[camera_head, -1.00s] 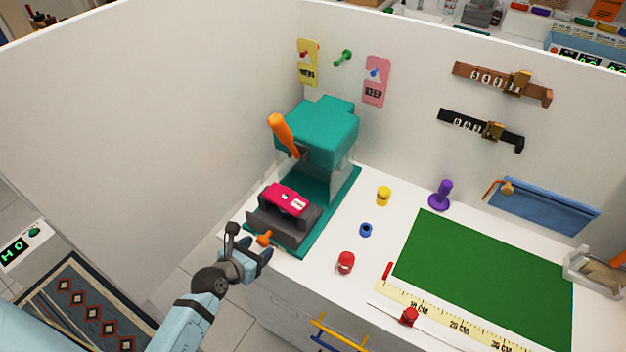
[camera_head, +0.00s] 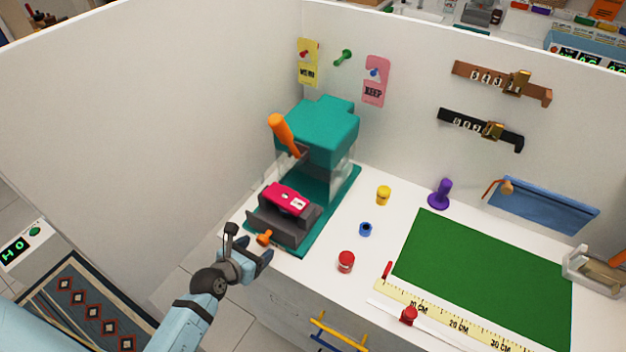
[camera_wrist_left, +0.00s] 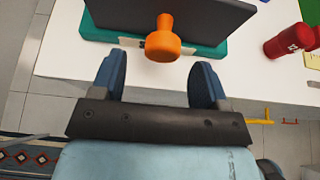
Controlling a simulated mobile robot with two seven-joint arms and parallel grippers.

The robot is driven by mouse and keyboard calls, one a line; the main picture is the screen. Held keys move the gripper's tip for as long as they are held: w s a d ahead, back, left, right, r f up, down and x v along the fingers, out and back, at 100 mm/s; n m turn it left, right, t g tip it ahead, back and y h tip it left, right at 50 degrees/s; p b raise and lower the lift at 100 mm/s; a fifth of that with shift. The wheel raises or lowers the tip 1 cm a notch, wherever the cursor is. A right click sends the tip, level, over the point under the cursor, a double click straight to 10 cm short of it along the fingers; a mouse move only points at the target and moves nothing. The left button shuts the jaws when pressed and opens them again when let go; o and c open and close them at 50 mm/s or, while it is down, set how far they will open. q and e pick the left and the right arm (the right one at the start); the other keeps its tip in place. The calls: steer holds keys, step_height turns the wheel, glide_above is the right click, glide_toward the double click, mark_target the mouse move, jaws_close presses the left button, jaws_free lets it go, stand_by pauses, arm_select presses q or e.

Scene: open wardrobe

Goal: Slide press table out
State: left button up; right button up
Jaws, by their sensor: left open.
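The teal press (camera_head: 328,132) with an orange lever (camera_head: 281,131) stands at the back left corner of the white worktop. Its dark grey press table (camera_head: 283,228) holds a pink piece (camera_head: 287,199) and has an orange knob (camera_head: 264,238) at its front. In the left wrist view the knob (camera_wrist_left: 163,42) sticks out toward me from the dark table (camera_wrist_left: 190,14). My left gripper (camera_head: 258,255) is just in front of the knob; in the wrist view its fingers (camera_wrist_left: 157,82) are spread, with the knob beyond and between them, apart from both. My right gripper is not in view.
A red cylinder (camera_head: 346,262), blue ring (camera_head: 365,229) and yellow piece (camera_head: 383,196) stand right of the press. A green mat (camera_head: 490,275) lies farther right. White walls (camera_head: 150,130) rise left and behind. Floor is open in front of the worktop.

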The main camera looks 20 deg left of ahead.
arm_select(q)
steer(key=p+v, duration=0.3)
steer(key=v, duration=0.4)
steer(key=shift+s+p, duration=0.4)
steer(key=shift+r, duration=0.15)
